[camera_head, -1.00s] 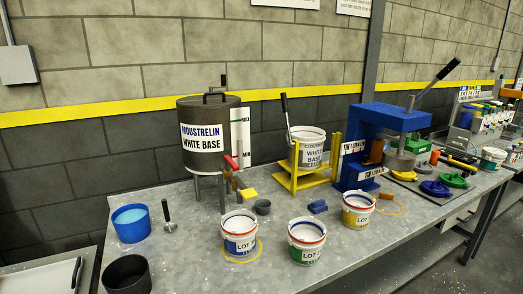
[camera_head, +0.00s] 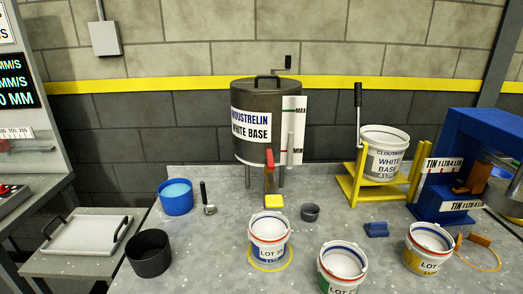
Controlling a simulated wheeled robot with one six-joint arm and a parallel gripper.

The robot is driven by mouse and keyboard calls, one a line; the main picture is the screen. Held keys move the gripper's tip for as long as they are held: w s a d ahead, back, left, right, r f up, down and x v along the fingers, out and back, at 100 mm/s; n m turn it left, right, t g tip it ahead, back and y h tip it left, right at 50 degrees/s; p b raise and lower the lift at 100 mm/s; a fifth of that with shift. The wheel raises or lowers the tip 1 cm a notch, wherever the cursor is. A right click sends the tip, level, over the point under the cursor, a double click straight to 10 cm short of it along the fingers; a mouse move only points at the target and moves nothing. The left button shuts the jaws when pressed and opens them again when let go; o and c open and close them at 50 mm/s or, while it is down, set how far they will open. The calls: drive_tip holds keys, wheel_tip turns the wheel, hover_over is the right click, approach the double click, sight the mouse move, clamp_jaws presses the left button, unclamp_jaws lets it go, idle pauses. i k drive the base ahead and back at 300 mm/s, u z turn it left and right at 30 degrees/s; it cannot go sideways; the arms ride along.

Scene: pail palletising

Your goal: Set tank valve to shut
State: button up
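The tank (camera_head: 262,92) is a dark grey lidded drum on legs, labelled white base, at the back middle of the bench. The lever looks roughly upright in the picture. I cannot tell from this angle whether the valve is open or shut. A yellow block (camera_head: 274,201) shows just below the tap. My gripper is not in view.
A lot pail (camera_head: 268,242) stands in a yellow ring in front of the tank, with two more pails (camera_head: 342,270) (camera_head: 428,250) to its right. A small grey cup (camera_head: 310,212), blue tub (camera_head: 176,197) and black pot (camera_head: 149,253) stand nearby. A yellow tipping stand (camera_head: 352,187) is at right.

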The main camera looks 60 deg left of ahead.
sight(270, 163)
drive_tip(key=u, duration=0.9)
drive_tip(key=i, duration=0.8)
drive_tip(key=u, duration=0.9)
